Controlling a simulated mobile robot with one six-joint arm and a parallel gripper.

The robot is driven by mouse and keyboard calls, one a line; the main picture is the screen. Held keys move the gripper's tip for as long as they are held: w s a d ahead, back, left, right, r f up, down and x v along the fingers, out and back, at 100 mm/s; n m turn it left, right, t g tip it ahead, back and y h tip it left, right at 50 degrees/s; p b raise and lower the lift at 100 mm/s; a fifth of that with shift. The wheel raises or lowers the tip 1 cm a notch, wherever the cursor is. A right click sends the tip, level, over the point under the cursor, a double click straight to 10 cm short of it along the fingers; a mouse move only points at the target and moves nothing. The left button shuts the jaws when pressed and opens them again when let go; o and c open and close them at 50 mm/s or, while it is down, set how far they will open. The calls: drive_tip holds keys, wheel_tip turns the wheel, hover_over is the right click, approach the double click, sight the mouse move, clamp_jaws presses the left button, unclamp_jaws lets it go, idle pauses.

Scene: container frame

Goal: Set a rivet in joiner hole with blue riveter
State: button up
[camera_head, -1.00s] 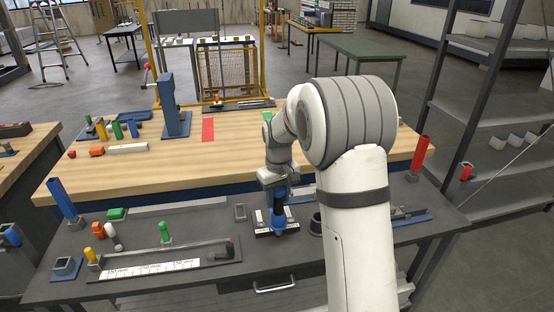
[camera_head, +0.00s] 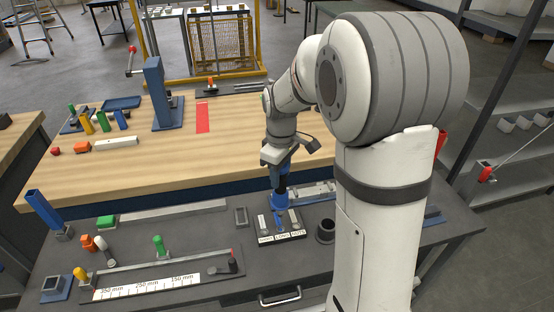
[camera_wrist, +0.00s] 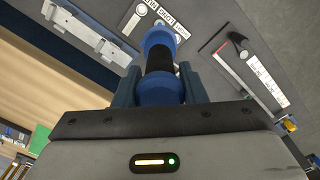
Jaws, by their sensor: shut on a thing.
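My gripper (camera_head: 280,180) is shut on the blue riveter (camera_head: 280,201), a blue tool with a black middle band. The wrist view shows the riveter (camera_wrist: 160,55) between the two dark blue fingers of my gripper (camera_wrist: 159,90). The riveter points down over the labelled black tray (camera_head: 266,238) on the dark bench. I cannot tell whether its nose touches anything in the tray. A pale metal rail with small blocks (camera_wrist: 88,36), possibly the joiner, lies beside the tray; in the head view it is partly hidden by my arm. No rivet can be made out at the riveter's nose.
A ruler fixture (camera_head: 145,286) with a green-topped piece lies left on the bench. A dark round cup (camera_head: 325,231) stands right of the tray. A blue upright holder (camera_head: 43,210) stands at the left. The wooden table (camera_head: 180,165) lies behind.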

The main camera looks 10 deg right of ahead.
sight(281, 194)
drive_tip(key=shift+f+b, duration=2.4)
drive_tip(key=shift+f, duration=0.85)
drive_tip(key=shift+s+d, duration=0.1)
drive_tip(key=shift+f+b, duration=0.75)
drive_tip(key=shift+f, duration=0.2)
drive_tip(key=shift+r, duration=0.15)
drive_tip(key=shift+r+p, duration=2.7)
drive_tip(key=shift+r, duration=1)
